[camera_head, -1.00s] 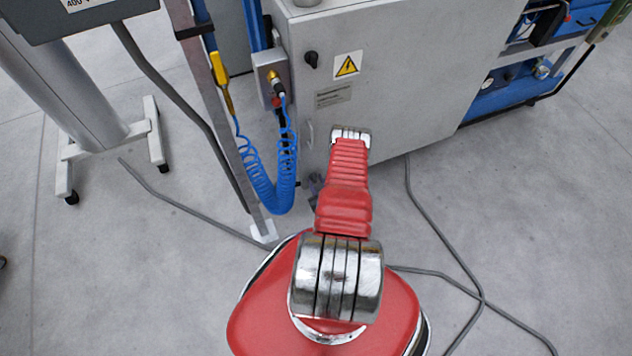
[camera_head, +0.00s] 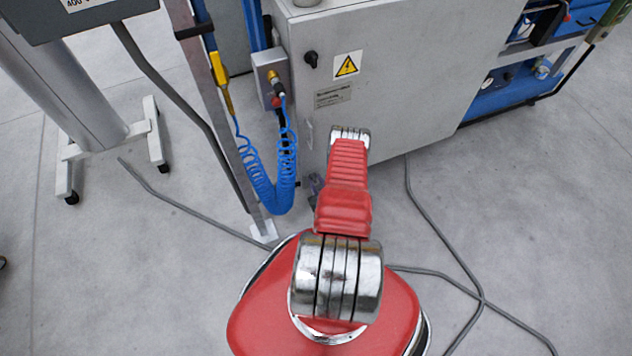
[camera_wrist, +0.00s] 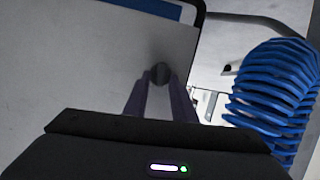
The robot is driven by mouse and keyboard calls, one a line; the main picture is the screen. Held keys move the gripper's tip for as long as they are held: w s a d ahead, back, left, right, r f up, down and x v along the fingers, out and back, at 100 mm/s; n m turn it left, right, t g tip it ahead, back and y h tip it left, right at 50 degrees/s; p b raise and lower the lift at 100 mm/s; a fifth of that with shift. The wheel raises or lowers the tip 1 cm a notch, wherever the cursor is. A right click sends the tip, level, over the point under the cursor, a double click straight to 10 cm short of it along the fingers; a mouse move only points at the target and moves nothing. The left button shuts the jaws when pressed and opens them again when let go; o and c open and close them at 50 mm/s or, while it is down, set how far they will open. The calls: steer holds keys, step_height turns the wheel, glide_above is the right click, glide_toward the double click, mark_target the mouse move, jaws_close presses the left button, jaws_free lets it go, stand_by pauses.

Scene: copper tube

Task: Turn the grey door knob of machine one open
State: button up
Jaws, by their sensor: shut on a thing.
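In the wrist view, a dark grey round knob (camera_wrist: 160,73) sits on a light grey door panel (camera_wrist: 95,75). My gripper (camera_wrist: 159,82) reaches up to it, with its two dark fingers closed in on the knob from either side. How far the knob is turned cannot be told. In the head view, the grey machine cabinet (camera_head: 410,90) stands beyond my red arm. A small dark part of my gripper (camera_head: 316,184) shows left of the arm, low at the cabinet. The gripped knob is not visible there.
A black rotary switch (camera_head: 311,59) and a yellow warning sign (camera_head: 347,66) are higher on the cabinet. A coiled blue hose (camera_head: 272,190) hangs close on the left and also shows in the wrist view (camera_wrist: 270,90). Grey cables (camera_head: 440,235) lie on the floor.

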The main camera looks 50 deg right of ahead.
steer(key=shift+w+d, duration=0.1)
steer(key=shift+d+m+t+y, duration=0.1)
steer(key=shift+m+t+y, duration=0.2)
steer(key=shift+m+y, duration=0.15)
steer(key=o, duration=0.7)
steer(key=shift+o, duration=0.2)
steer(key=v, duration=1.3)
steer(key=shift+s+a, duration=0.25)
steer(key=shift+s, duration=0.05)
steer(key=shift+r, duration=0.15)
